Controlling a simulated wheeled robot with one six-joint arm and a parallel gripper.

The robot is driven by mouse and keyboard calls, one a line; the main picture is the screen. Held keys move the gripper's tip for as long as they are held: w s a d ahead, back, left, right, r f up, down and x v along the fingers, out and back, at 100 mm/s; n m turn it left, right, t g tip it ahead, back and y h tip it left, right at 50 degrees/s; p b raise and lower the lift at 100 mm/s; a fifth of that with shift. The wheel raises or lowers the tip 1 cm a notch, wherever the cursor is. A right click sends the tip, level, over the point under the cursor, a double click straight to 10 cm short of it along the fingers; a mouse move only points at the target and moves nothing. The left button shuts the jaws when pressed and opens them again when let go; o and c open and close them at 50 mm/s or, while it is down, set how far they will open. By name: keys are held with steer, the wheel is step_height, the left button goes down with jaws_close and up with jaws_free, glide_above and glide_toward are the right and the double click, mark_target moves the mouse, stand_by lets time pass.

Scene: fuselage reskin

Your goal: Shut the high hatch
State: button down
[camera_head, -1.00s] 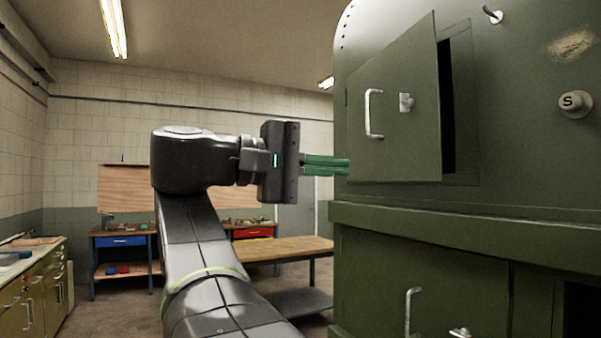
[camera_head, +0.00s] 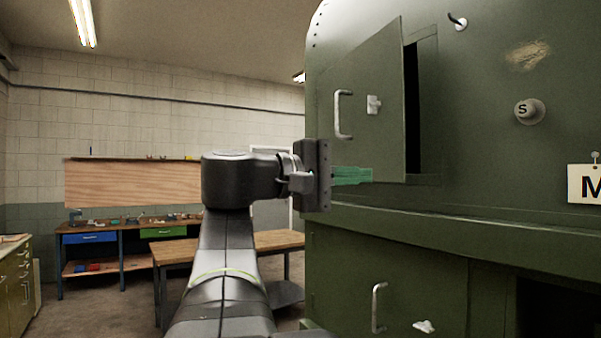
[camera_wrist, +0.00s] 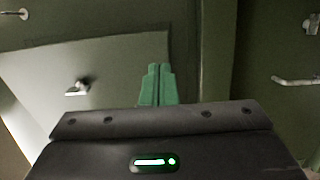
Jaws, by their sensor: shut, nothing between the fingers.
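The high hatch (camera_head: 378,110) is a green door on the upper part of the green fuselage. It stands partly open, hinged at its left, with a dark gap along its right edge. It carries a pale bar handle (camera_head: 341,114) and a small latch (camera_head: 374,104). My gripper (camera_head: 370,176) has green fingers, shut and empty, in front of the hatch's lower part, below the latch. In the wrist view the shut fingers (camera_wrist: 158,84) overlap the hatch's pale panel (camera_wrist: 110,75) near its edge. I cannot tell whether they touch it.
A ledge (camera_head: 420,226) runs below the hatch. Under it is a lower door with a handle (camera_head: 378,307) and latch. A wooden table (camera_head: 275,241) and workbench stand behind my arm.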

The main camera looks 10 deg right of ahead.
mark_target(394, 176)
steer(key=shift+w+d+p, duration=0.2)
steer(key=shift+d+p, duration=0.05)
steer(key=shift+d, duration=0.85)
steer(key=shift+w+d+p, duration=0.15)
steer(key=shift+d+p, duration=0.05)
steer(key=shift+d, duration=0.85)
steer(key=shift+w+d, duration=0.2)
steer(key=shift+d, duration=0.9)
steer(key=shift+w+d, duration=0.15)
steer(key=shift+d, duration=0.9)
steer(key=shift+s+a, duration=0.1)
